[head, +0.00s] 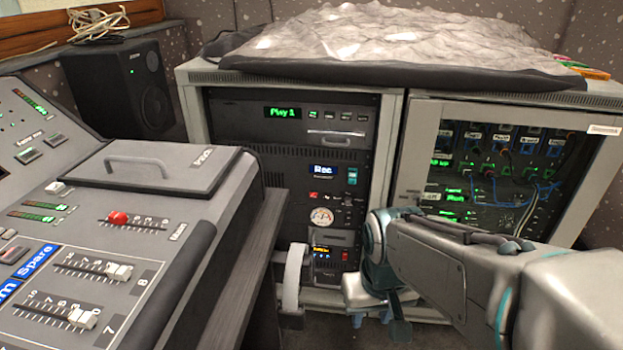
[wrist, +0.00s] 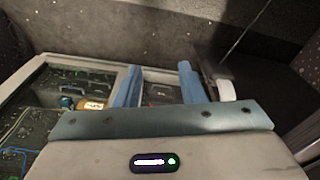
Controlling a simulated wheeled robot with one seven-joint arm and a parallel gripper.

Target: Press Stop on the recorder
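The left equipment rack (head: 391,110) stands ahead in the head view. In it, a dark unit with a blue "Rec." label (head: 322,170) has a row of small buttons, one of them red (head: 313,195). I cannot read which button is Stop. Above it is a unit with a green "Play 1" display (head: 282,113) and small buttons.
A mixing desk with a red fader knob (head: 118,218) fills the left. A white roll (head: 292,278) sticks out near the rack's lower front. The right rack (head: 602,117) holds patch cables. A black speaker (head: 120,88) stands behind; a grey cover (head: 390,45) lies on top.

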